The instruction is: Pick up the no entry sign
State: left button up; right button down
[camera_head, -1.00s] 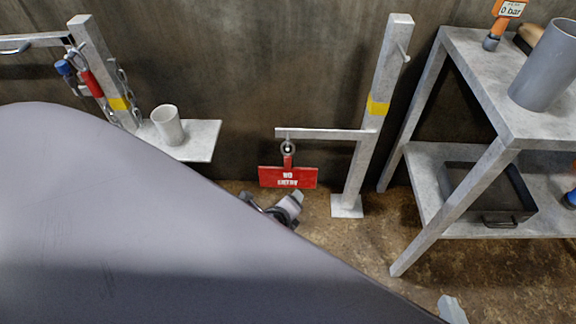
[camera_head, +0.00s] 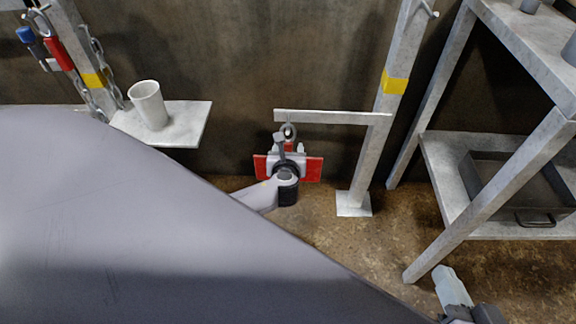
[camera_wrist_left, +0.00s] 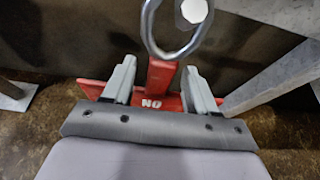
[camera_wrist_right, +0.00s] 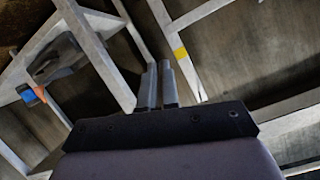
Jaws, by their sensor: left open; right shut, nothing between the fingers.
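The red no entry sign (camera_head: 312,169) hangs by a metal ring (camera_head: 289,131) from a grey horizontal bar (camera_head: 330,117). My left gripper (camera_head: 284,150) is in front of the sign and hides its middle. In the left wrist view, the gripper (camera_wrist_left: 160,85) is open, with one finger on each side of the sign's red upright tab (camera_wrist_left: 161,73). The sign's plate (camera_wrist_left: 150,101) lies behind the fingers, with part of its lettering showing, and the ring (camera_wrist_left: 178,28) is above. My right gripper (camera_wrist_right: 160,85) is shut and empty, low at the right in the head view (camera_head: 450,285).
A grey post (camera_head: 385,120) with a yellow band holds the bar. A metal shelf table (camera_head: 555,150) with a dark tray (camera_head: 535,217) stands at the right. A white cup (camera_head: 148,104) sits on a small ledge (camera_head: 190,125) at the left, beside hanging chains.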

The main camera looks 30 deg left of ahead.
pick_arm(q)
jog(key=b+x, duration=0.1)
jog(key=x, duration=0.2)
jog(key=shift+f, duration=0.1)
grip_shut()
dwell(0.4)
